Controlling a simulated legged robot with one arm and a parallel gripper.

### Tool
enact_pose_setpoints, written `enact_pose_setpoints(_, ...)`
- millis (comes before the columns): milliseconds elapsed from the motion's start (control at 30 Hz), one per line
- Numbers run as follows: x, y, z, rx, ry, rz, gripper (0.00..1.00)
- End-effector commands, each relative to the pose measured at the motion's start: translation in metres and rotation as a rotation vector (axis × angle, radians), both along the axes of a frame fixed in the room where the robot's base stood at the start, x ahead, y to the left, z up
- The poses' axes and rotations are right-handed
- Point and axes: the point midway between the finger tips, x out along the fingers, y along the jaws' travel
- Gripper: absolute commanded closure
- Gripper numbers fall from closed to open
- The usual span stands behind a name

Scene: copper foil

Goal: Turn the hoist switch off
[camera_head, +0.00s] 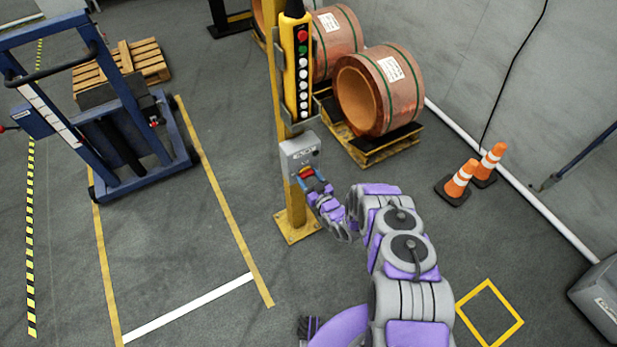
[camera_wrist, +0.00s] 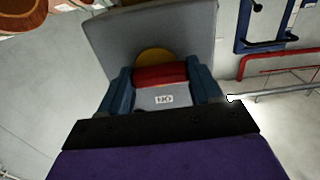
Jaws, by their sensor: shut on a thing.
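The hoist switch is a grey box (camera_head: 299,152) on a yellow post, with a red handle (camera_head: 306,172) at its lower front. My gripper (camera_head: 312,180) is at the box, its blue fingers closed around the handle. In the wrist view the red handle (camera_wrist: 160,76) lies crosswise between the two fingers, in front of a yellow disc (camera_wrist: 155,56) on the grey box (camera_wrist: 120,35). A small white label (camera_wrist: 164,99) shows below the handle in that view. The handle's ends are hidden by the fingers.
A yellow push-button pendant (camera_head: 297,65) hangs on the post above the switch. Copper coils (camera_head: 380,95) stand on pallets behind it. A blue lift frame (camera_head: 150,165) is at left, and orange cones (camera_head: 461,178) are at right. Floor left of the post is clear.

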Motion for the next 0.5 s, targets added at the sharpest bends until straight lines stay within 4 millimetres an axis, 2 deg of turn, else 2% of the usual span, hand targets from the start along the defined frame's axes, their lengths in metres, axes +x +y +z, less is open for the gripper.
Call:
enact_pose_setpoints(33, -0.0029, -0.0004, -0.0047, -0.008, 0.008, 0.000, 0.67)
enact_pose_setpoints(433, -0.0028, -0.0003, -0.0047, -0.011, 0.004, 0.000, 0.67)
enact_pose_setpoints(467, -0.0028, -0.0003, -0.0047, -0.011, 0.004, 0.000, 0.34)
enact_pose_setpoints(500, -0.0027, -0.0001, -0.0044, -0.011, 0.004, 0.001, 0.30)
